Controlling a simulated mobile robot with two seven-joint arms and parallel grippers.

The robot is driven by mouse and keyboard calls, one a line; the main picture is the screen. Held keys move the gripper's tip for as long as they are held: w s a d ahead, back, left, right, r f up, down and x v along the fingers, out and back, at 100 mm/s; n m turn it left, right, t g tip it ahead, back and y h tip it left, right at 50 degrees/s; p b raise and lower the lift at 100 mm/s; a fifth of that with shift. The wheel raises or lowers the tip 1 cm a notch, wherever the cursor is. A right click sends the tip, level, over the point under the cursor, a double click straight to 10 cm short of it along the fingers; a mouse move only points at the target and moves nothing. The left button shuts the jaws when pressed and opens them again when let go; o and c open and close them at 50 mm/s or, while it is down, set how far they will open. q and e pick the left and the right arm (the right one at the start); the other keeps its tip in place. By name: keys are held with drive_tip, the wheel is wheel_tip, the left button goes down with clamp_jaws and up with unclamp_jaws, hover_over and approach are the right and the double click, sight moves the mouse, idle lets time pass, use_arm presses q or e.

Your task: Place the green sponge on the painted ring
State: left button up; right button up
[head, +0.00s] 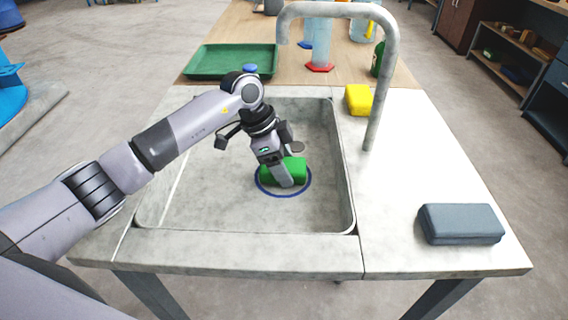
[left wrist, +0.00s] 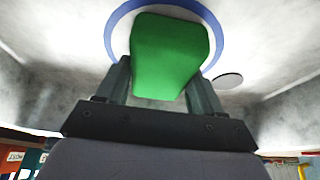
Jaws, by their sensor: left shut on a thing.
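The green sponge (head: 297,170) is in the sink basin, over the blue painted ring (head: 283,194) on the basin floor. My left gripper (head: 284,176) reaches down into the basin and is shut on the sponge. In the left wrist view the sponge (left wrist: 170,55) sits between the two fingers, with the ring (left wrist: 214,35) showing around its far end. I cannot tell whether the sponge touches the floor. My right gripper is out of view.
The sink basin (head: 210,205) has raised walls around my gripper. A tall tap (head: 378,95) stands at its right back. A yellow sponge (head: 358,99) and a grey-blue case (head: 460,224) lie on the right counter. A green tray (head: 232,61) and glassware stand behind.

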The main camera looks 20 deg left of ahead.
use_arm(q)
drive_tip(key=o, duration=1.1)
drive_tip(key=v, duration=1.2)
drive_tip(key=shift+p, duration=0.35)
drive_tip(key=shift+s+d, duration=0.1)
drive_tip(key=shift+s, duration=0.05)
